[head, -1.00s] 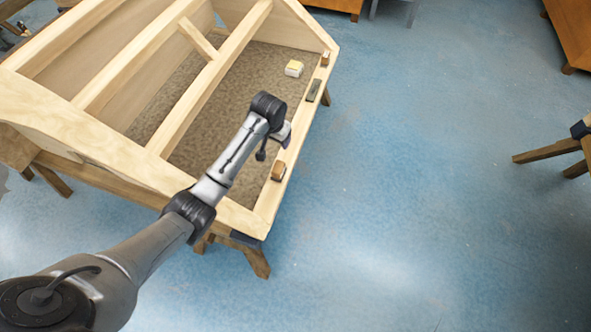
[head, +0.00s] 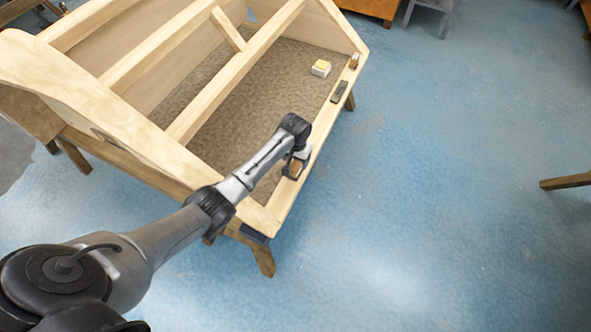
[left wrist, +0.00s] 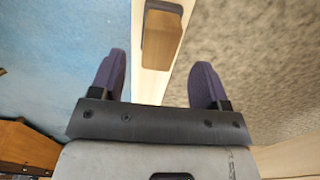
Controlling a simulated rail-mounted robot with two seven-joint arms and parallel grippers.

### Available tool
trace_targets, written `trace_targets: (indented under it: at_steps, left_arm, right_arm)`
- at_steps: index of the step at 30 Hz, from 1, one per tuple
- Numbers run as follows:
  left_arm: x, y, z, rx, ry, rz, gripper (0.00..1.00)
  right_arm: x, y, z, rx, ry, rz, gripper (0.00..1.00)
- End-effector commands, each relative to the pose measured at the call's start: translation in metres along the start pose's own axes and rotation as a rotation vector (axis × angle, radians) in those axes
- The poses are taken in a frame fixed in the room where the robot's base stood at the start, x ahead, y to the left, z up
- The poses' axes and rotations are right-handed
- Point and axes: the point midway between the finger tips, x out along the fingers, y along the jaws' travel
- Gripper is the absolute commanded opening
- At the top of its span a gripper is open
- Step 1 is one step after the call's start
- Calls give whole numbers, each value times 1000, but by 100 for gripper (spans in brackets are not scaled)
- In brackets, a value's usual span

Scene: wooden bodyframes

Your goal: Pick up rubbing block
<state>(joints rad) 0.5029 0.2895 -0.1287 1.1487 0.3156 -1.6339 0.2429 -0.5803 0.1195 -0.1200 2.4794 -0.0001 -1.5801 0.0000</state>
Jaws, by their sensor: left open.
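A brown wooden block (left wrist: 162,38), which looks like the rubbing block, lies on the pale front rail of the wooden frame (head: 282,195). In the head view this block (head: 294,169) is partly hidden by my left gripper (head: 292,172). In the left wrist view my left gripper (left wrist: 159,62) is open and empty. Its two dark fingers straddle the rail, with the block just beyond the fingertips and roughly between their lines. No contact with the block is visible. My right gripper is not in view.
Farther along the rail sit a dark grey block (head: 339,92) and a small brown block (head: 353,61). A cream and yellow block (head: 321,68) lies on the brown mesh panel. Wooden beams (head: 225,80) cross the frame.

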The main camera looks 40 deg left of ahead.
Motion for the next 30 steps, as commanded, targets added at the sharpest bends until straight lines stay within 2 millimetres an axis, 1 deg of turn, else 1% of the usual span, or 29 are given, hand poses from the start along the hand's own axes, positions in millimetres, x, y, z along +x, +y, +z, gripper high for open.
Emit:
trace_targets:
  at_steps: [5, 13, 16, 21, 23, 30]
  left_arm:
    - [13, 0, 1, 0, -1, 0, 69]
    - [48, 1, 2, 0, -1, 0, 69]
    - [52, 1, 2, 1, 0, 0, 69]
    - [51, 1, 2, 1, 0, 0, 69]
    - [51, 1, 2, 1, 0, 0, 65]
    - [51, 1, 2, 1, 0, 0, 42]
  right_arm:
    - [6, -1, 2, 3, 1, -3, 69]
    - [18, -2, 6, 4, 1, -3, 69]
    - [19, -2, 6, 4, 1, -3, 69]
    - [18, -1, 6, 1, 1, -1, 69]
    - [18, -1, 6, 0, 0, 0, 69]
    - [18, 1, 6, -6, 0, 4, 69]
